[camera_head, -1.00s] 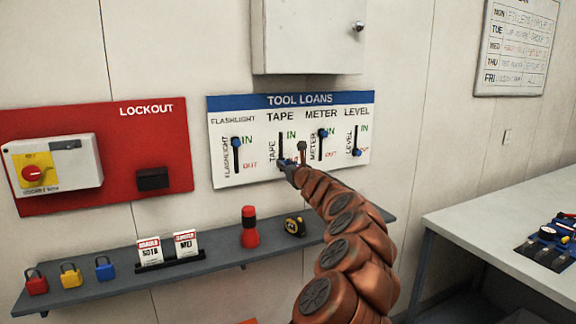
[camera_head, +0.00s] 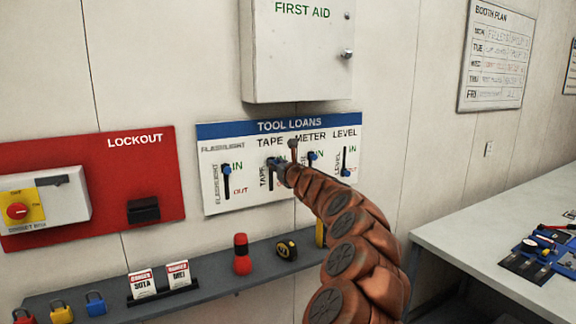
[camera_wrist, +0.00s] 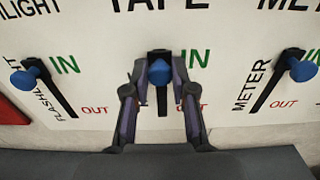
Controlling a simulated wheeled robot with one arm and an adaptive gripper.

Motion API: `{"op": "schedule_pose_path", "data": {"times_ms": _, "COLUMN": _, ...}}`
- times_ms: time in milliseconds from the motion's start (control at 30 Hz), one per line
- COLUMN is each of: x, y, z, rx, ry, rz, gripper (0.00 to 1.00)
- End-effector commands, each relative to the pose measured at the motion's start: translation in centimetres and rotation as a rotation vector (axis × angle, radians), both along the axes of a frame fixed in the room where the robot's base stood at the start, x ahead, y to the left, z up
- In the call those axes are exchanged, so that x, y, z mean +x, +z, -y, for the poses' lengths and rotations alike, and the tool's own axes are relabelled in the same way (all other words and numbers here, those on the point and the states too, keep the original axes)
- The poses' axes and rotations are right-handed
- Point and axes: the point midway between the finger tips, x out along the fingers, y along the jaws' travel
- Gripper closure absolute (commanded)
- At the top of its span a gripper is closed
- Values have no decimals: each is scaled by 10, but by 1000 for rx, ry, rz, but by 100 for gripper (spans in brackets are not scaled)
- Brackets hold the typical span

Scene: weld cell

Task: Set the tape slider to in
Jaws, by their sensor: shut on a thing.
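The tape slider's blue knob (camera_wrist: 159,72) is at the upper end of its dark vertical slot, level with the green IN label in the wrist view. The slot shows below the knob, beside the red OUT label. My gripper (camera_wrist: 159,80) is shut on the knob, with one dark finger on each side of it. In the head view my gripper (camera_head: 279,170) is at the tape column of the TOOL LOANS board (camera_head: 215,202), and my arm hides the lower part of that column.
The flashlight slider (camera_head: 227,169) and meter slider (camera_head: 312,155) stand on either side, both at IN. The level slider (camera_head: 346,172) is at OUT. A first aid cabinet (camera_head: 296,50) hangs above. A shelf (camera_head: 215,285) with a flashlight and tape measure runs below.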

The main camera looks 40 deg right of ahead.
Motion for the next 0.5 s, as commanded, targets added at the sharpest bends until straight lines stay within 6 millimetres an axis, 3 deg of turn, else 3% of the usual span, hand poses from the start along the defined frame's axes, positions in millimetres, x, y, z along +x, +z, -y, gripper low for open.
{"op": "schedule_pose_path", "data": {"times_ms": 233, "x": -2, "y": 7, "z": 2, "rx": -3, "ry": -4, "rz": 10, "gripper": 100}}
{"op": "schedule_pose_path", "data": {"times_ms": 267, "x": -2, "y": 8, "z": 2, "rx": -3, "ry": -4, "rz": 11, "gripper": 72}}
{"op": "schedule_pose_path", "data": {"times_ms": 500, "x": -1, "y": 6, "z": 1, "rx": -3, "ry": -1, "rz": 8, "gripper": 50}}
